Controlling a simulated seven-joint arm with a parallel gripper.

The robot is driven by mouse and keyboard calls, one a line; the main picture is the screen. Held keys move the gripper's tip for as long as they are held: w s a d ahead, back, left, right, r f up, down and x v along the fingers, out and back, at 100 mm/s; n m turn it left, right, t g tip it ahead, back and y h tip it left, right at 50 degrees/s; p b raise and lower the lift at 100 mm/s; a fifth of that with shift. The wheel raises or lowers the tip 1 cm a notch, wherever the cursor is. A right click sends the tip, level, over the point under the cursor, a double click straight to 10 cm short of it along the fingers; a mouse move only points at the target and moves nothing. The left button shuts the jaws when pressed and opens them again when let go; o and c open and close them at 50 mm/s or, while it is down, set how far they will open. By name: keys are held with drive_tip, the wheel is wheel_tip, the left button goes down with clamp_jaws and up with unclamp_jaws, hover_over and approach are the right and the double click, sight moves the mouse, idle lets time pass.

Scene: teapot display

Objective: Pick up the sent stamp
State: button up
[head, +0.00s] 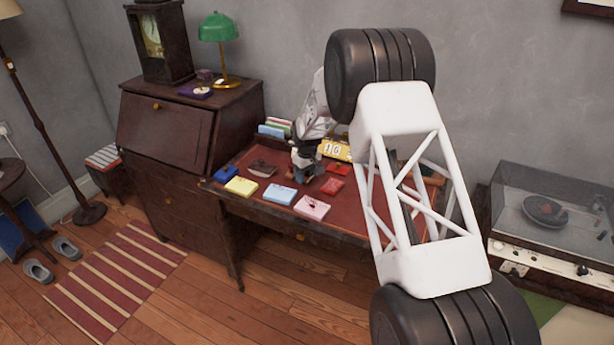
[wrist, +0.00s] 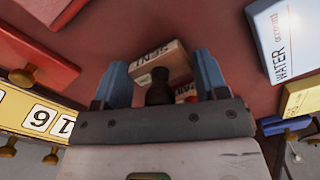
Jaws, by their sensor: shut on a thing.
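The sent stamp (wrist: 153,58) shows in the wrist view as a pale wooden block with "SENT" lettering and a dark knob handle. It sits between the blue fingers of my gripper (wrist: 161,68), which is shut on it. Behind its handle, a second block with red lettering (wrist: 186,92) shows partly; most of it is hidden. In the head view my gripper (head: 306,172) is low over the red desktop, and the stamp cannot be made out there.
The red-topped desk (head: 245,205) holds a yellow box (head: 241,186), a light blue box (head: 279,195), a pink box (head: 311,207) and red boxes (head: 335,186) near my gripper. A yellow calendar block (head: 335,150) stands behind it. A green lamp (head: 218,28) is on the bureau at left.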

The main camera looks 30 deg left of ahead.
wheel_tip(320, 180, up, 3)
drive_tip(key=shift+f, duration=0.2)
drive_tip(key=shift+s+d+r, duration=0.1)
drive_tip(key=shift+s+r, duration=0.05)
drive_tip(key=shift+r, duration=0.15)
drive_tip(key=s+d, duration=0.3)
drive_tip(key=s, duration=0.1)
drive_tip(key=s+d+r, duration=0.1)
drive_tip(key=s+d, duration=0.2)
drive_tip(key=s, duration=0.1)
drive_tip(key=s+d, duration=0.3)
drive_tip(key=s, duration=0.1)
drive_tip(key=shift+s+d+r, duration=0.1)
drive_tip(key=shift+s+r, duration=0.05)
drive_tip(key=shift+s, duration=0.15)
drive_tip(key=o, duration=0.3)
drive_tip(key=shift+c, duration=1)
drive_tip(key=shift+o, duration=0.7)
drive_tip(key=w+r, duration=0.1)
drive_tip(key=w, duration=0.3)
drive_tip(key=w+r, duration=0.1)
drive_tip(key=w, duration=0.3)
drive_tip(key=w+d+r, duration=0.1)
drive_tip(key=w+r, duration=0.1)
drive_tip(key=w, duration=0.3)
drive_tip(key=shift+c, duration=0.3)
